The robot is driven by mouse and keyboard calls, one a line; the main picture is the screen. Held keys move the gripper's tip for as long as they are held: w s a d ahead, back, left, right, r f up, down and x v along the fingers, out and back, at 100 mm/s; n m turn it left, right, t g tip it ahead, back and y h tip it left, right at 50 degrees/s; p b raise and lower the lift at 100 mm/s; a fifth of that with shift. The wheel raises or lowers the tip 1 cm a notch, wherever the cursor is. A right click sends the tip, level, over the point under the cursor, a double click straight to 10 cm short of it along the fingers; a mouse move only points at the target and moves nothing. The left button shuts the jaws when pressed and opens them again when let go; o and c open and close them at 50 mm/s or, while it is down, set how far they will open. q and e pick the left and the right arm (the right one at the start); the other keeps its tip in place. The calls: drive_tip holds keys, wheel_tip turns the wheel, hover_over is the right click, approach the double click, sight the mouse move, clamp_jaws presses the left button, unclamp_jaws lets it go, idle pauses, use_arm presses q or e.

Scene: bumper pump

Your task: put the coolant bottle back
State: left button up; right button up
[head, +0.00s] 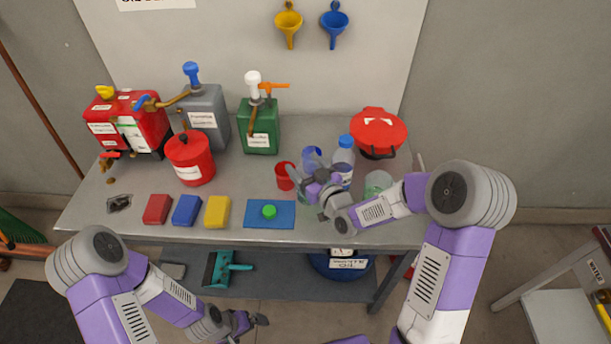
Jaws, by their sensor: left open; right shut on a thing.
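The coolant bottle, which I take to be the clear bottle with a blue cap (344,158), stands upright at the right part of the bench. My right gripper (321,182) is shut at its lower left side. The gripper hides the bottle's lower part, and the finger contact is hard to see. My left gripper (246,324) is open and empty, low in front of the bench.
A red cup (284,176) and blue cup (312,155) stand left of the bottle; a greenish glass (378,183) and red-lidded container (378,130) stand right. A blue mat (258,222) with a green piece lies at the front. Pump cans fill the back left.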

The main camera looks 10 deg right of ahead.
drive_tip(key=shift+f+b, duration=0.3)
drive_tip(key=shift+f, duration=1.25)
drive_tip(key=shift+f, duration=0.1)
drive_tip(key=o, duration=1.3)
